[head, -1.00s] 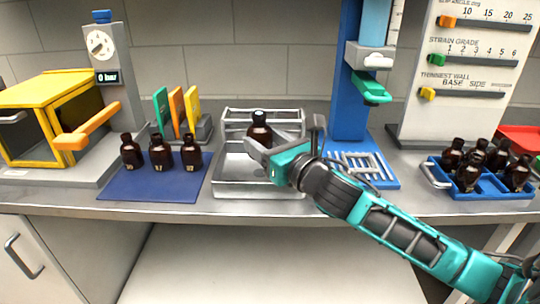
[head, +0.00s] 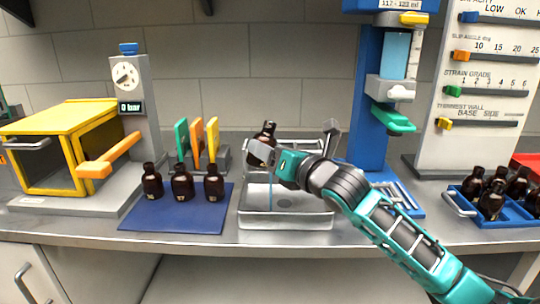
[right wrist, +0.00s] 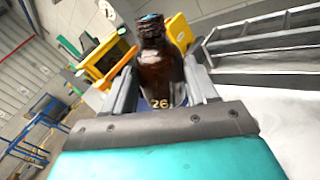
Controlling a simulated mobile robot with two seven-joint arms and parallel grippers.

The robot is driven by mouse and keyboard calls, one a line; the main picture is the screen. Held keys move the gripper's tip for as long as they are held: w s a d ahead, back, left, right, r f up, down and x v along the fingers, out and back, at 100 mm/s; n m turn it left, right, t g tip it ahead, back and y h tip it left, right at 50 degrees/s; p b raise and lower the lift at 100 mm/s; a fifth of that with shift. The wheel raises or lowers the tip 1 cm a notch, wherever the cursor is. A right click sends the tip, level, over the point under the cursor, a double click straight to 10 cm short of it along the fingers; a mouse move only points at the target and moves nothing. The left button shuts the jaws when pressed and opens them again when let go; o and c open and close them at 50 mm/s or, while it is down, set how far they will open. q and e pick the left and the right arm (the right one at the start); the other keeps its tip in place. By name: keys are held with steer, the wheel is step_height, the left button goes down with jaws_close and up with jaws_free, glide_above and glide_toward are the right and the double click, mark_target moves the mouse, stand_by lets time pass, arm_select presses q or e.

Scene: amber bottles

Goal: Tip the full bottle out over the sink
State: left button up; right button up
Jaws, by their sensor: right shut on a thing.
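My right gripper (head: 262,152) is shut on a dark amber bottle (head: 266,131), which it holds above the sink (head: 285,219). The bottle leans a little, its neck up and to the right in the head view. In the right wrist view the bottle (right wrist: 160,65) stands between the two fingers, with the number 26 low on its side. A thin bluish vertical line shows below the gripper, over the basin; it looks like a stream of liquid. My left gripper is not in view.
Several amber bottles stand in a blue tray (head: 508,213) at the right. Amber bottles also stand on a blue mat (head: 180,221) left of the sink. A blue press (head: 368,140) rises behind my right arm. A yellow box (head: 60,135) stands at the far left.

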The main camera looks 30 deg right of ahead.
steer(key=m, duration=0.2)
steer(key=shift+a+f+m, duration=0.1)
steer(key=shift+f+m, duration=0.2)
steer(key=shift+m, duration=0.1)
steer(key=shift+f+m, duration=0.25)
steer(key=shift+m, duration=0.85)
steer(key=m, duration=0.2)
steer(key=shift+a+f+m+p, duration=0.1)
steer(key=shift+f+m+p, duration=0.1)
steer(key=shift+m+p, duration=0.2)
steer(key=m+p, duration=0.1)
steer(key=m, duration=0.3)
steer(key=d+m+p, duration=0.1)
steer(key=m+p, duration=0.1)
steer(key=m, duration=0.2)
steer(key=d+f+m+p, duration=0.1)
steer(key=m, duration=0.3)
steer(key=shift+w+d+m+p, duration=0.15)
steer(key=shift+d+m+p, duration=0.05)
steer(key=shift+m+p, duration=0.2)
stand_by(1.4)
